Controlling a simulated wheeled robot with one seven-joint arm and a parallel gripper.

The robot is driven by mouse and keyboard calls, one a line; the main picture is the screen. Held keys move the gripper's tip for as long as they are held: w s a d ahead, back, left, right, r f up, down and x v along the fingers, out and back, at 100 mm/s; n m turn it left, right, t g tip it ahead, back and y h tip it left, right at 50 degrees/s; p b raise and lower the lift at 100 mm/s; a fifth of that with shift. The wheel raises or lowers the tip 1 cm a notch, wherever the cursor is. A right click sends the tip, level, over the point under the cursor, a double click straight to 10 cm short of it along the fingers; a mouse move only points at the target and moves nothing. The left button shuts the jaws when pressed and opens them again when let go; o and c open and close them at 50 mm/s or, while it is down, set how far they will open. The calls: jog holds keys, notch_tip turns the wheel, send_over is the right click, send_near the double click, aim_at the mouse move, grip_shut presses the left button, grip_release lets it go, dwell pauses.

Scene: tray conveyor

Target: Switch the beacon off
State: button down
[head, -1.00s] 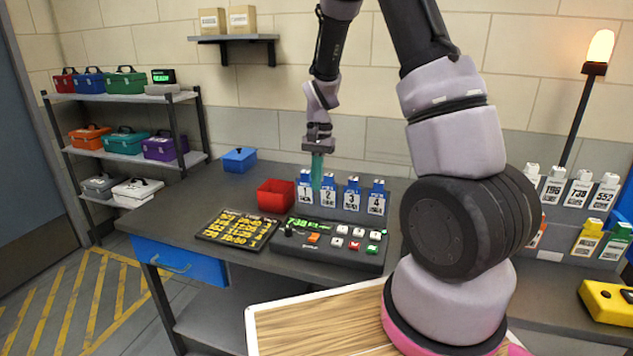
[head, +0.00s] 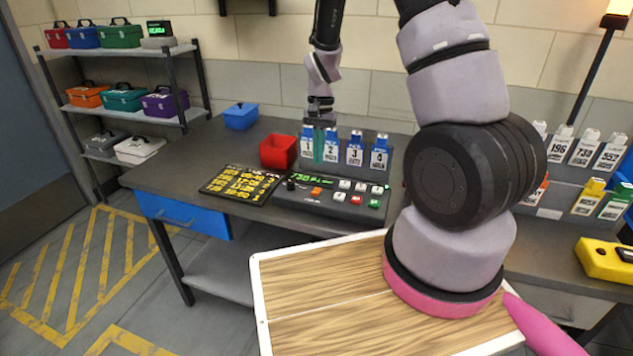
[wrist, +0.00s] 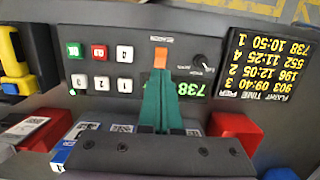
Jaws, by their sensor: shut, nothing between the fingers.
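The beacon (head: 618,8) stands on a dark pole at the upper right of the head view, glowing pale orange. Its top is cut off. The control panel (head: 290,200) lies on the workbench with a green display, a black knob and several coloured buttons. My gripper (head: 319,158) is shut and empty beside the numbered blue-topped bottles, behind the panel in the head view. In the wrist view, the teal fingertips (wrist: 161,75) point at the panel's orange button (wrist: 160,58), close to it in the picture. I cannot tell whether they touch. The fingers partly cover the display (wrist: 190,90).
Blue-topped bottles (head: 354,152) stand behind the panel. A red bin (head: 278,152) and a black flight board (head: 240,185) are on its left. A yellow device (head: 605,262) is at far right. A wood-topped tray (head: 310,315) is in front.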

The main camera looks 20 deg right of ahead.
aim_at(316, 191)
jog(key=f, duration=0.5)
jog(key=s+f, duration=0.1)
jog(key=f, duration=0.2)
jog(key=shift+a+f, duration=0.2)
jog(key=shift+a, duration=0.2)
